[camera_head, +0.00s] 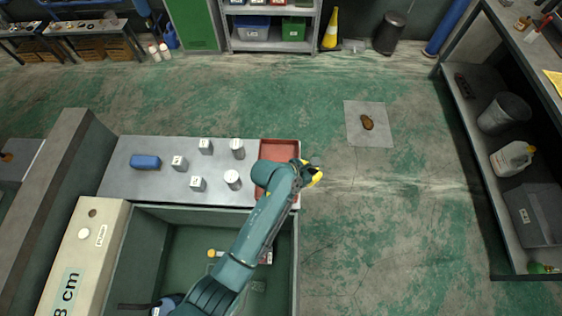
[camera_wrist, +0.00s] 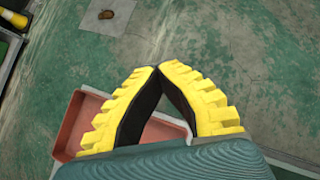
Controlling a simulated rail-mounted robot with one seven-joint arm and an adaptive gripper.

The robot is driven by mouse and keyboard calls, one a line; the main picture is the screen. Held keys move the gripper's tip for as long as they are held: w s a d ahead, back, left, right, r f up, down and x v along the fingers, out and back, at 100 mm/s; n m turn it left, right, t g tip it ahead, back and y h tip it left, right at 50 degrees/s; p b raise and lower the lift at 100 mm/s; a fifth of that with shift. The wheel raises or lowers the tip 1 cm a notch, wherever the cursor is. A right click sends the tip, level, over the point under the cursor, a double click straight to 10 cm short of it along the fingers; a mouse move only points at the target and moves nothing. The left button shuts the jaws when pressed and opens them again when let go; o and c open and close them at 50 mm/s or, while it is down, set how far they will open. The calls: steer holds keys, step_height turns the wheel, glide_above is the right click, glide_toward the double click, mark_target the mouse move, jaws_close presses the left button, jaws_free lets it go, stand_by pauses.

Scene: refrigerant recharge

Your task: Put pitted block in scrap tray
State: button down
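A red tray (camera_head: 280,149) stands at the right end of the grey bench, partly hidden by my arm. It also shows in the wrist view (camera_wrist: 76,126), below and behind my fingers. My gripper (camera_head: 316,176) is just right of the tray in the head view. In the wrist view its yellow fingers (camera_wrist: 158,69) meet at the tips with nothing between them. Small grey blocks stand on the bench: one at the back (camera_head: 205,146), one at left (camera_head: 179,162), one in front (camera_head: 197,184). Their labels and surfaces are too small to tell which is pitted.
Two grey cylinders (camera_head: 237,149) (camera_head: 232,179) stand between the blocks and the tray. A blue case (camera_head: 145,162) lies at the bench's left. An open green bin (camera_head: 185,250) is in front. A brown object (camera_head: 367,122) lies on a floor mat (camera_head: 357,137). Floor at right is clear.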

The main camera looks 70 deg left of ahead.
steer(key=s+a+f+n+g+y+b, duration=0.1)
steer(key=s+a+f+b, duration=0.1)
steer(key=a, duration=0.4)
steer(key=s+a+f+n+y+b, duration=0.1)
steer(key=s+a+f+b, duration=0.1)
steer(key=a, duration=0.4)
steer(key=shift+a+f+n+g+b, duration=0.4)
steer(key=shift+f+b, duration=0.1)
steer(key=shift+f, duration=0.25)
steer(key=shift+d, duration=0.1)
